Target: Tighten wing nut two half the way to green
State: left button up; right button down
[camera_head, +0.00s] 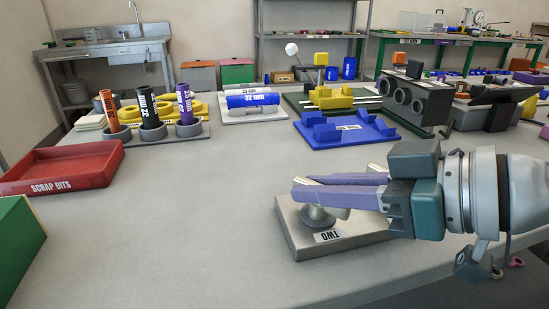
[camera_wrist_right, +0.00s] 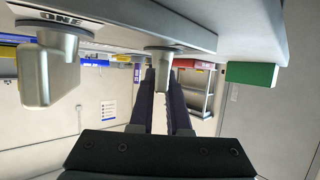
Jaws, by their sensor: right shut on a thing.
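The base plate labelled TWO (camera_head: 352,241) lies on the grey table near the front right, its label upside down. Wing nut two (camera_head: 322,214) is a pale metal piece on a round boss on this plate, largely covered by the fingers. My right gripper (camera_head: 312,192) comes in from the right with its purple fingers level, shut on the nut from either side. In the right wrist view, the fingers (camera_wrist_right: 161,85) flank a pale metal piece (camera_wrist_right: 161,58). No green mark shows on the nut or plate. My left gripper is not in view.
In the wrist view, a label ONE (camera_wrist_right: 60,21) sits beside a grey metal fitting (camera_wrist_right: 48,72). A red scrap tray (camera_head: 65,165) and green box (camera_head: 15,245) stand at left, a blue fixture (camera_head: 345,132) behind. The table's middle left is clear.

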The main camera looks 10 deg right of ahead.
dwell(0.4)
jog(key=shift+r+p, duration=0.1)
jog(key=shift+p, duration=0.35)
jog(key=m+t+h+p, duration=0.2)
jog(key=m+h+p, duration=0.1)
jog(key=p, duration=0.2)
jog(key=shift+r+m+h, duration=0.15)
jog(key=shift+m+h, duration=0.15)
jog(key=shift+m, duration=0.1)
jog(key=shift+f+m+h, duration=0.2)
jog(key=shift+m+h, duration=0.1)
jog(key=shift+h, duration=0.1)
jog(key=c, duration=0.9)
grip_release()
jog(key=shift+t, duration=0.3)
jog(key=shift+s, duration=0.1)
